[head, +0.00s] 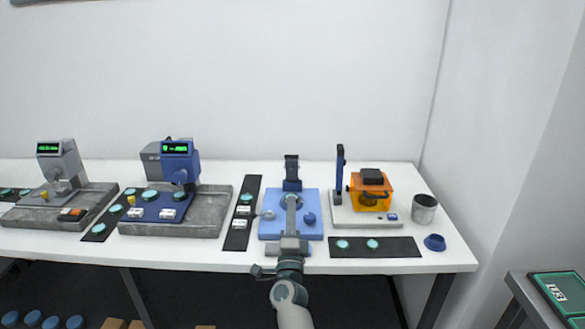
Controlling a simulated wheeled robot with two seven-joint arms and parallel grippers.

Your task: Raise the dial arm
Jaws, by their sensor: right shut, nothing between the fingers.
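My right gripper (290,231) is shut and empty over the front of this plate. Its wrist comes up from the bottom edge. A grey round knob and a blue knob (309,217) flank it on the plate. Whether the gripper touches the stand is unclear. My left gripper is out of view.
Left are a blue gauge (179,154) and a grey gauge (58,160), both with green displays, on grey slabs. Right are an orange device (370,200) on a pale base, a metal cup (424,209), a blue dish (434,242) and a black mat (397,248) with teal discs.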

